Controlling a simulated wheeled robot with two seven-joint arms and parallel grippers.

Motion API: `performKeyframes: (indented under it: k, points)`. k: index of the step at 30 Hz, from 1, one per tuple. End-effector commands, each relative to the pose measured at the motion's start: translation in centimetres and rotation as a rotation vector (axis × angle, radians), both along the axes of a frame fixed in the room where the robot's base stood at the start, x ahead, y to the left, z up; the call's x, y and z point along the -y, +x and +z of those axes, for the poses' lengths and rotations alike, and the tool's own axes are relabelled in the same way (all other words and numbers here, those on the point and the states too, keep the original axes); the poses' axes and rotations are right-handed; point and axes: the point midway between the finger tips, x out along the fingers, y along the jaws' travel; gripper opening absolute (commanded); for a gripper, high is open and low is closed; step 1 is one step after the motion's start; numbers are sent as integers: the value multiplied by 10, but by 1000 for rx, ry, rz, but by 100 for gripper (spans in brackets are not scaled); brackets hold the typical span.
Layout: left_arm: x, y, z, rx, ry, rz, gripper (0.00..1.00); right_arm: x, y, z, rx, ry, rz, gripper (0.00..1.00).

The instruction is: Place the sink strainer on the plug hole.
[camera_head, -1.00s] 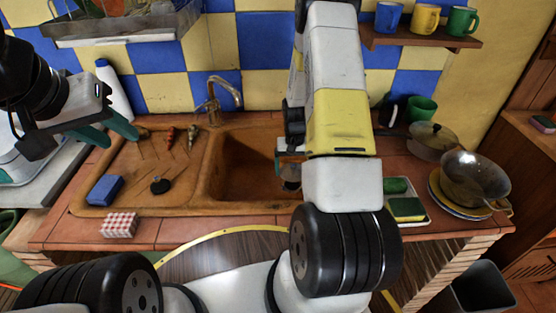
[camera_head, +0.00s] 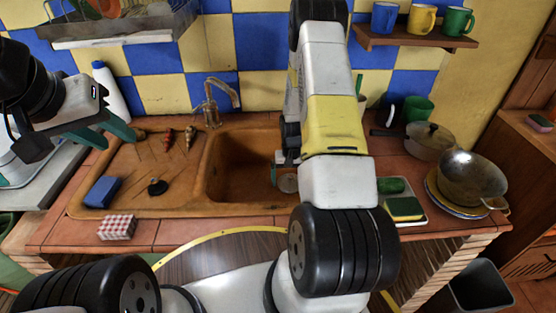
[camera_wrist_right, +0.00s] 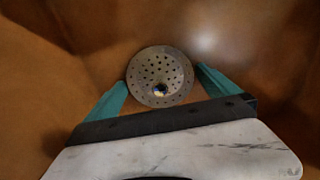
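The sink strainer (camera_wrist_right: 160,76) is a round, perforated metal disc with a small shiny knob. In the head view the strainer (camera_head: 287,182) shows tilted at the right side of the brown sink basin (camera_head: 235,170), partly behind my right arm. The plug hole is not visible; the strainer, gripper and arm hide part of the basin. My left gripper (camera_head: 103,134) is open and empty above the left end of the counter.
A tap (camera_head: 215,98) stands behind the basin. A checkered box (camera_head: 117,226) lies in front. A sponge tray (camera_head: 418,216), a pot (camera_head: 430,142) and a pan (camera_head: 472,177) stand right.

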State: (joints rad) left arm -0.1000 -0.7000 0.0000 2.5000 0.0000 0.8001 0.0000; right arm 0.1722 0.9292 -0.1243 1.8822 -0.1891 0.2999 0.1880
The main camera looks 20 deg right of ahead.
Motion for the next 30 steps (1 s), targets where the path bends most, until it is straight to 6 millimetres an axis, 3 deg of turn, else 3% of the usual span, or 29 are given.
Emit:
performKeyframes:
  k: [8, 18, 28, 30]
  points:
    - [0, 0, 0, 0, 0, 0, 36, 0, 1, 15, 3, -1, 0, 100]
    - [0, 0, 0, 0, 0, 0, 36, 0, 1, 87, 5, 0, 0, 100]
    - [0, 0, 0, 0, 0, 0, 36, -1, 0, 128, 7, 1, 1, 100]
    - [0, 0, 0, 0, 0, 0, 36, -5, 1, 145, 25, 4, 7, 100]
